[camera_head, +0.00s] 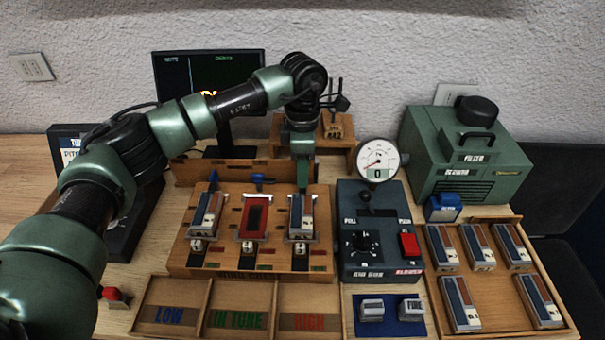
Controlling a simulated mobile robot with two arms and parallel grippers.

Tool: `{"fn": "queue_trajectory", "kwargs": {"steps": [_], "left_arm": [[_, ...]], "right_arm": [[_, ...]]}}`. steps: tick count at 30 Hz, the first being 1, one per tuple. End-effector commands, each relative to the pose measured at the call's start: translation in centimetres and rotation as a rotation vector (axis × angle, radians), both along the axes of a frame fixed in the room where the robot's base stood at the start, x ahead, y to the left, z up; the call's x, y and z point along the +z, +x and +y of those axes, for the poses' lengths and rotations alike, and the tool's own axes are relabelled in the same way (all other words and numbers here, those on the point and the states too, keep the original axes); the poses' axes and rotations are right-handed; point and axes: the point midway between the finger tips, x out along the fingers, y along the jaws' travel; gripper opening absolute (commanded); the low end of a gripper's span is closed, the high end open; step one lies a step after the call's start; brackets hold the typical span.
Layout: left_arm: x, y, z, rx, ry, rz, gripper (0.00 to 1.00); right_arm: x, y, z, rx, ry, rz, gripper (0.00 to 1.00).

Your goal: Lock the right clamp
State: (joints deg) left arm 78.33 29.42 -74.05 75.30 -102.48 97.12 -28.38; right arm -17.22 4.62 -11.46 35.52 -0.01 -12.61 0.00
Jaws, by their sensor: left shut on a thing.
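A wooden board (184,258) with three stations stands on the bench. Its left station holds a blue-and-silver block (207,213), its middle station shows a red plate (254,216), and its right station holds another blue-and-silver block (302,217). Blue clamp levers stand behind the left station (213,178) and the middle station (258,180). My left gripper (302,186) points down at the back of the right station, where the right clamp's lever is hidden by it. It is shut there, seemingly on that lever; the fingertips are hard to make out. My right gripper is not in view.
A control box (372,262) with a round gauge (378,158) stands close right of the board. A tray of several blocks (485,290) and a green machine (460,152) lie farther right. A compartmented tray (180,293) is in front. A monitor (172,80) stands behind.

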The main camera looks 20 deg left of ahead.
Motion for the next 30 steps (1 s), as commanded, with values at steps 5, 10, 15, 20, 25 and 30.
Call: {"fn": "queue_trajectory", "kwargs": {"steps": [5, 10, 15, 20, 25, 30], "left_arm": [[0.06, 0.07, -0.02, -0.037, -0.002, -0.003, 0.00], [0.11, 0.06, -0.03, -0.050, -0.002, -0.003, 0.00], [0.13, 0.06, -0.03, -0.051, -0.002, -0.003, 0.00], [0.14, 0.07, -0.02, -0.050, -0.001, -0.002, 0.36], [0.11, 0.05, -0.02, -0.049, -0.001, -0.002, 0.53], [0.07, 0.03, -0.01, -0.049, -0.001, -0.001, 0.53]], "right_arm": [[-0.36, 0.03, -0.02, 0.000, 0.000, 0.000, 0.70], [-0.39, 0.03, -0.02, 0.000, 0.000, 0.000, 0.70], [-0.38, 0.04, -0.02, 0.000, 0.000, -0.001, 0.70], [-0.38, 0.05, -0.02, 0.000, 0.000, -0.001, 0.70], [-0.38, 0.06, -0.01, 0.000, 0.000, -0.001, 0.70], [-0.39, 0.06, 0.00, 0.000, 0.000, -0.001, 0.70]]}}
